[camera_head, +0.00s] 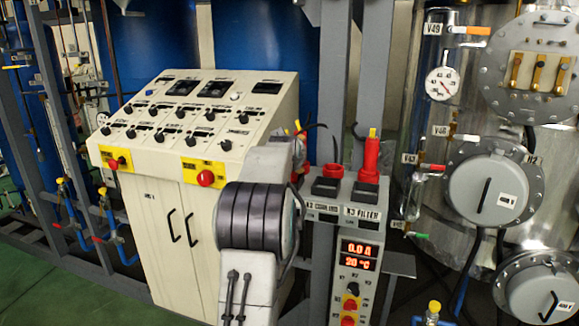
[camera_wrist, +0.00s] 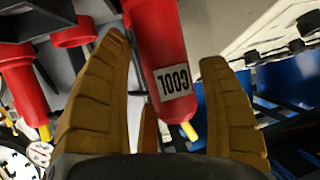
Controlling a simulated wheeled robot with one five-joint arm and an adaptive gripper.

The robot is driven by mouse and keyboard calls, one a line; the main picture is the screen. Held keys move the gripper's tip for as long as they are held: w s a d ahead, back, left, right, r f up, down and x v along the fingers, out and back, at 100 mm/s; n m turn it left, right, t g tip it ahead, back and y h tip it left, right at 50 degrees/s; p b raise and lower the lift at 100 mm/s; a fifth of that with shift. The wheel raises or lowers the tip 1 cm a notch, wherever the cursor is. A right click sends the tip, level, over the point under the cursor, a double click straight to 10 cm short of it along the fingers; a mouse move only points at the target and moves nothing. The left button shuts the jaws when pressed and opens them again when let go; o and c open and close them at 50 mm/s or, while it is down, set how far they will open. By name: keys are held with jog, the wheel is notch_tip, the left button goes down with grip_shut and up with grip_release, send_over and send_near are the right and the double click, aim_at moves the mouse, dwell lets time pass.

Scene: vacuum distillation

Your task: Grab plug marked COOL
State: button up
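The red plug marked COOL (camera_wrist: 160,50) is in the wrist view, its label upside down and its yellow tip pointing down in the picture. My gripper (camera_wrist: 165,50) is open, with brown fingers on both sides of the plug. Gaps show between the side fingers and the plug. A further finger shows partly behind the plug's lower end. In the head view my wrist hides most of this plug, and only bits of red show beside it. Its lower end and seat are hidden there.
A second red plug (camera_head: 371,158) with a yellow top stands in the socket labelled K3 FILTER. The K2 socket (camera_head: 325,187) beside it looks empty, with a red ring. A cream control console (camera_head: 190,140) stands to the left, and tanks with valves to the right.

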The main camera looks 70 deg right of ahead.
jog(key=c, duration=0.9)
jog(key=shift+c, duration=0.4)
jog(key=shift+r, duration=0.2)
